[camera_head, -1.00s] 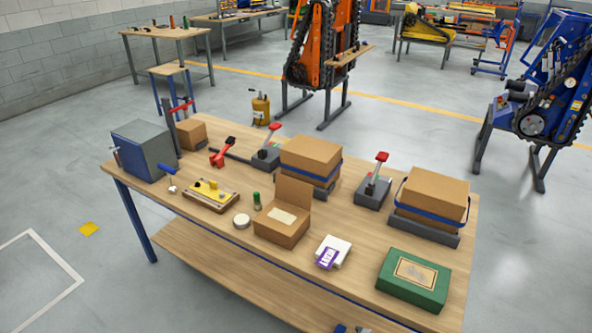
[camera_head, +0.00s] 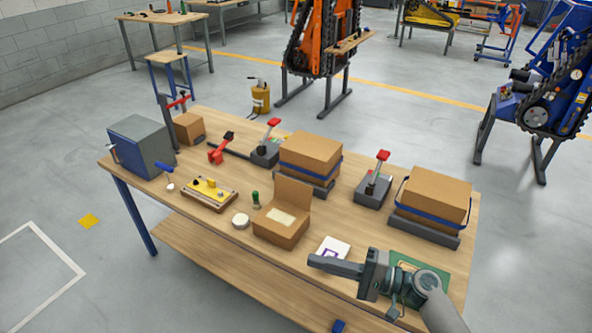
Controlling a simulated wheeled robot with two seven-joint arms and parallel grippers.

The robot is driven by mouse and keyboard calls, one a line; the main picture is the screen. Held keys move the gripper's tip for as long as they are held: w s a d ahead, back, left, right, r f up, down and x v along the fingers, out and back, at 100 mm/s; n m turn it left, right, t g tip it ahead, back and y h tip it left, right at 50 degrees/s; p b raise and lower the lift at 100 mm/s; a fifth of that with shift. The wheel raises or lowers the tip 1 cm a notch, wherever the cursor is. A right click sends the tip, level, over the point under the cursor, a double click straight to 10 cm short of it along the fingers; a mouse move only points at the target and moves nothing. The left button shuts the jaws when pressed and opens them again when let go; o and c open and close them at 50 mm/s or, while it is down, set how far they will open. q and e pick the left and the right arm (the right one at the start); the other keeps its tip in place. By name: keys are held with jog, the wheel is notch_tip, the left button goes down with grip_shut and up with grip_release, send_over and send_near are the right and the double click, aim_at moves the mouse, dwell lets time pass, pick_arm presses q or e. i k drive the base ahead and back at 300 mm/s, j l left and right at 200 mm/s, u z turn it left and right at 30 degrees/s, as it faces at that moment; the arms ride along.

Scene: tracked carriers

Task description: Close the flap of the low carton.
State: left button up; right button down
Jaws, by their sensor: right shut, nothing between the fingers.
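The low carton (camera_head: 274,229) stands on the wooden workbench, in the middle near the front edge. Its flap (camera_head: 293,193) stands up at the back side, raised, so the carton is open. A pale sheet or label (camera_head: 287,217) shows inside it. My right gripper (camera_head: 312,260) comes in from the lower right, its fingers pointing left. It is shut and empty, in front and to the right of the carton, and appears apart from it. My left gripper is not in the picture.
A strapped carton (camera_head: 311,157) stands behind the low carton. A white round piece (camera_head: 240,221) and small green-topped stamp (camera_head: 256,199) stand at its left.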

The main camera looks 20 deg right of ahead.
aim_at(298, 194)
jog(key=i+l, duration=0.2)
jog(key=i, duration=0.2)
jog(key=i+l, duration=0.25)
jog(key=i, duration=0.2)
jog(key=i+l, duration=0.2)
jog(key=i, duration=0.2)
